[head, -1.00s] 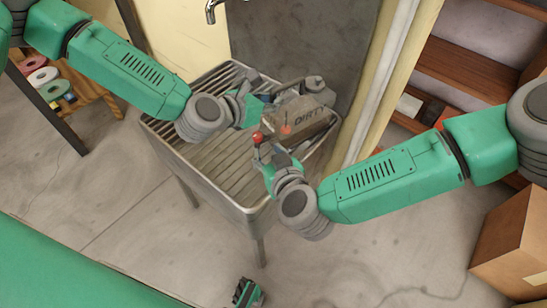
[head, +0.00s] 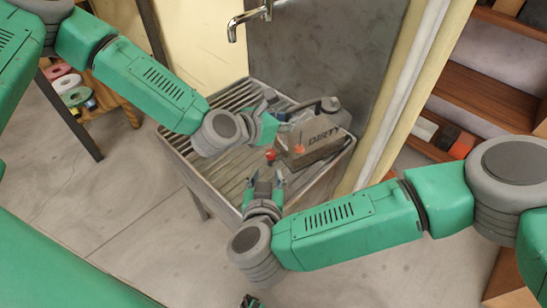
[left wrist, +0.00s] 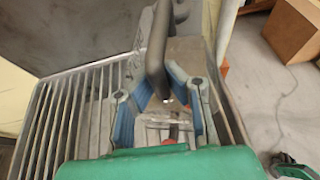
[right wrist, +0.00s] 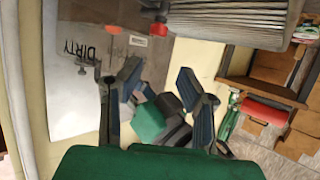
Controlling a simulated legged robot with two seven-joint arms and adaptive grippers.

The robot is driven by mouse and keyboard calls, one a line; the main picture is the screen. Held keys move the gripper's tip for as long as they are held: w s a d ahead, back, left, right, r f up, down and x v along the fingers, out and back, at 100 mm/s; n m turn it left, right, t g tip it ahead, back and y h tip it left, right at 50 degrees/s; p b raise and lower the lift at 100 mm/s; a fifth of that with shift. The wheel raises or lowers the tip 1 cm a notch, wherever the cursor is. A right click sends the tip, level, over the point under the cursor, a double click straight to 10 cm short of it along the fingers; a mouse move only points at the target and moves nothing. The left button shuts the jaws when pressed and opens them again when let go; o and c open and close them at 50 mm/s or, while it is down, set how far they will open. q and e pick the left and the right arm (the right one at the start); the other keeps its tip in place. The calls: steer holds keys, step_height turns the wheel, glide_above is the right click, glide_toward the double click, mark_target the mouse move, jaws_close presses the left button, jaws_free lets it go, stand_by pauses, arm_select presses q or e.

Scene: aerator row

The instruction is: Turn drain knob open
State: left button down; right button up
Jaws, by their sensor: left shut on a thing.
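A grey jug marked DIRTY (head: 318,138) lies in the slatted metal sink (head: 168,140); its lettering also shows in the right wrist view (right wrist: 78,48). A red knob (head: 270,155) is at its near left end and an orange-red one (head: 299,149) on its side; which is the drain knob is not clear. They also show in the right wrist view, red (right wrist: 158,29) and orange-red (right wrist: 109,79). My left gripper (head: 274,120) is shut on the jug's dark handle (left wrist: 157,45). My right gripper (head: 265,177) is open and empty, just in front of the red knob, apart from it.
A tap (head: 234,30) hangs above the back of the sink. A wall edge with a pale pipe (head: 400,95) stands right of the sink. Wooden shelves (head: 487,75) are farther right. A rack with coloured rolls (head: 70,90) is at the left. The floor in front is mostly clear.

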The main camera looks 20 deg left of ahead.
mark_target(270, 153)
steer(key=shift+m+h, duration=0.5)
steer(key=shift+h, duration=0.2)
steer(key=x, duration=1.1)
steer(key=shift+a+f, duration=0.2)
steer(key=shift+a, duration=0.2)
steer(key=shift+c, duration=0.5)
jaws_close()
